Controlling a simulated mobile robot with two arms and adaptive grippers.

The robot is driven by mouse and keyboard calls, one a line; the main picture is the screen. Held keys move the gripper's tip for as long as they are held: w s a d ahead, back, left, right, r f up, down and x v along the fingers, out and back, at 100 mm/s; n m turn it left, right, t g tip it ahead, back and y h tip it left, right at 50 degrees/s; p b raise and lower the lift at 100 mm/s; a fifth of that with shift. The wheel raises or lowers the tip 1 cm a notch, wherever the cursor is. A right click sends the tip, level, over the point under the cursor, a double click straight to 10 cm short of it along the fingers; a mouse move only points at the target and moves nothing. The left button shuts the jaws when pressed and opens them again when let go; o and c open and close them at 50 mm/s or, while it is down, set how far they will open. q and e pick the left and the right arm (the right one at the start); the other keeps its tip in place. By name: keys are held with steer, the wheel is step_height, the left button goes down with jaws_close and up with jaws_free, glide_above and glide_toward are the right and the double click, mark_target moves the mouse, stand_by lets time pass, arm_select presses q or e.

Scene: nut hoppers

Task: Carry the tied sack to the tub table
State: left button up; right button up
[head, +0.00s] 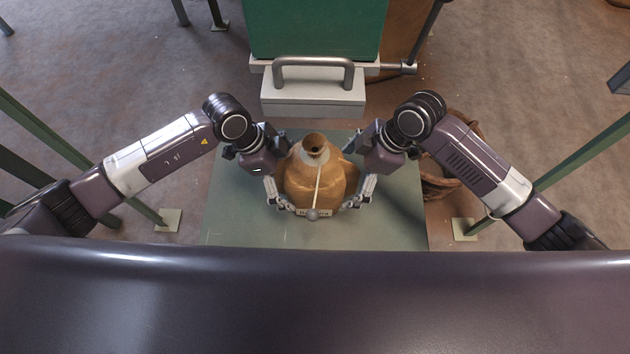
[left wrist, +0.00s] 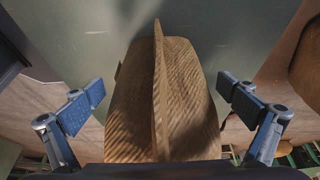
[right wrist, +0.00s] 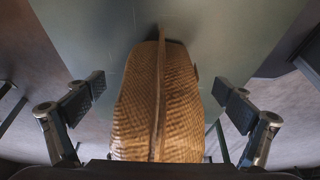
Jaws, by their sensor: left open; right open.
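The tied sack (head: 313,180) is brown woven cloth with a gathered neck and a pale cord down its front. It stands upright on a grey-green platform (head: 230,222). My left gripper (head: 277,168) is open at the sack's left side, and my right gripper (head: 353,168) is open at its right side. In the left wrist view the sack (left wrist: 160,100) stands between the spread fingers, with gaps on both sides. In the right wrist view the sack (right wrist: 158,100) also stands between spread fingers, apart from them. I cannot make out the tub table.
A green hopper (head: 315,30) stands behind the platform, with a pale grey handled box (head: 313,92) at its front. A brown woven basket or sack (head: 440,175) is on the floor to the right. Green posts (head: 590,150) stand at both sides. Open brown floor (head: 140,60) shows at the back left.

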arm_select(q)
steer(key=shift+d+f, duration=0.1)
steer(key=shift+f, duration=0.15)
arm_select(e)
steer(key=shift+a+f, duration=0.1)
steer(key=shift+f, duration=0.2)
arm_select(q)
steer(key=shift+c, duration=0.6)
arm_select(e)
steer(key=shift+c, duration=0.7)
